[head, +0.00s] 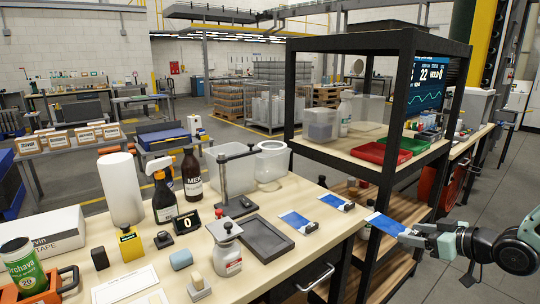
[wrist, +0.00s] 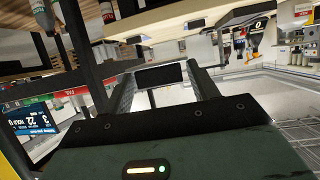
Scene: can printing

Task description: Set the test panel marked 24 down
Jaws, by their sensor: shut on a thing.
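My gripper (head: 412,238) reaches in from the right of the head view, shut on a test panel (head: 384,224) with a blue and white face. The panel is held level in the air, beyond the worktable's right edge and in front of the black shelf frame. Its number is not readable. In the wrist view a dark block (wrist: 160,76) sits between the fingers of my gripper (wrist: 162,88); it looks like the panel's black clip. Two similar panels lie on the worktable (head: 262,283), one on the left (head: 295,220) and one on the right (head: 333,200).
A dark square tray (head: 282,237) and a black stand (head: 222,180) are left of the lying panels. The shelf (head: 350,160) carries red (head: 375,154) and green trays. Bare wood shows right of the dark tray.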

